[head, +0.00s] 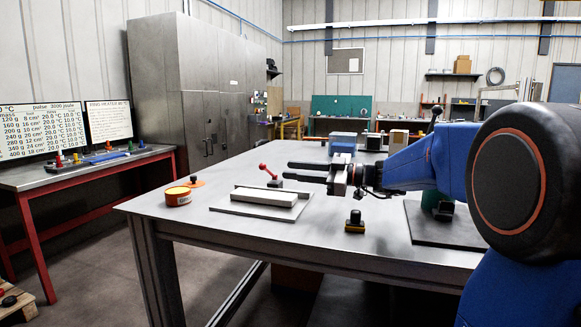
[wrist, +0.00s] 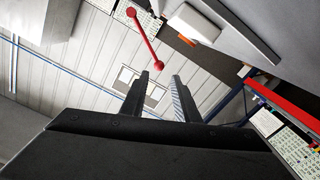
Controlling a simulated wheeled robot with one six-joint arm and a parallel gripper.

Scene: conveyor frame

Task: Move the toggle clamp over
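The toggle clamp shows as a red lever (head: 268,172) with a ball end, beside a long white block (head: 262,196) on a flat plate (head: 240,208) on the grey table. Its red lever also shows in the wrist view (wrist: 145,40), with its lower end appearing just past the fingertips, roughly between them in the picture. My gripper (head: 288,171) points left over the table, its fingertips just to the right of the lever in the head view. Its two dark fingers (wrist: 160,75) are apart with nothing between them. The clamp's dark base is small and partly hidden.
An orange tin (head: 178,197) and an orange piece with a dark knob (head: 194,182) stand left of the plate. A black and yellow block (head: 355,224) sits near the front edge. Boxes, including a blue one (head: 343,142), stand at the back. A dark plate (head: 440,232) lies right.

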